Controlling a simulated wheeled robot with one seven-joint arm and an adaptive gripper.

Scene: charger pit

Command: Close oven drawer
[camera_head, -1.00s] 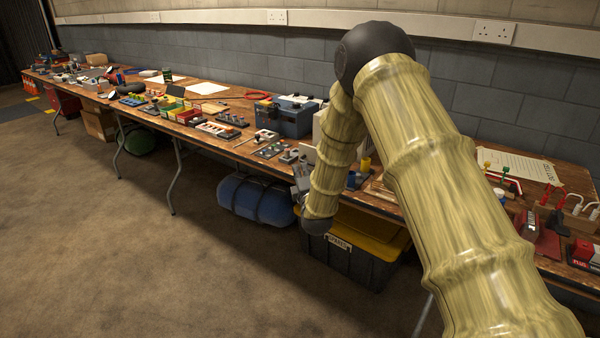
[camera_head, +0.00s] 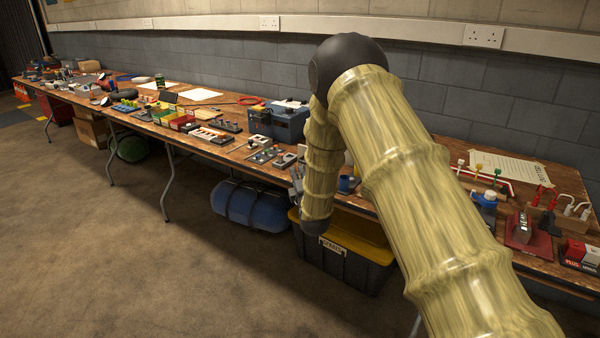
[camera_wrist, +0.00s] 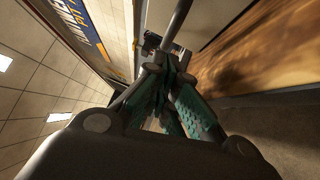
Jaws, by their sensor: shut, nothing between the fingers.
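No oven drawer can be clearly made out in either view. My arm covers part of the workbench (camera_head: 222,152) in the head view. In the wrist view, my gripper (camera_wrist: 163,62) has its teal-padded fingers drawn together with nothing held. A dark bar (camera_wrist: 178,22) runs up from near the fingertips, beside a pale flat panel (camera_wrist: 208,18). I cannot tell whether this panel belongs to the oven, or whether the fingers touch it. In the head view only a small grey part of the gripper shows left of my forearm, at the bench's front edge.
A blue toolbox (camera_head: 278,122) and several small gadgets line the bench. Under it are a black crate with a yellow lid (camera_head: 345,258) and a blue roll (camera_head: 250,205). A red-based device (camera_head: 527,232) stands at right. The floor (camera_head: 130,260) in front is clear.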

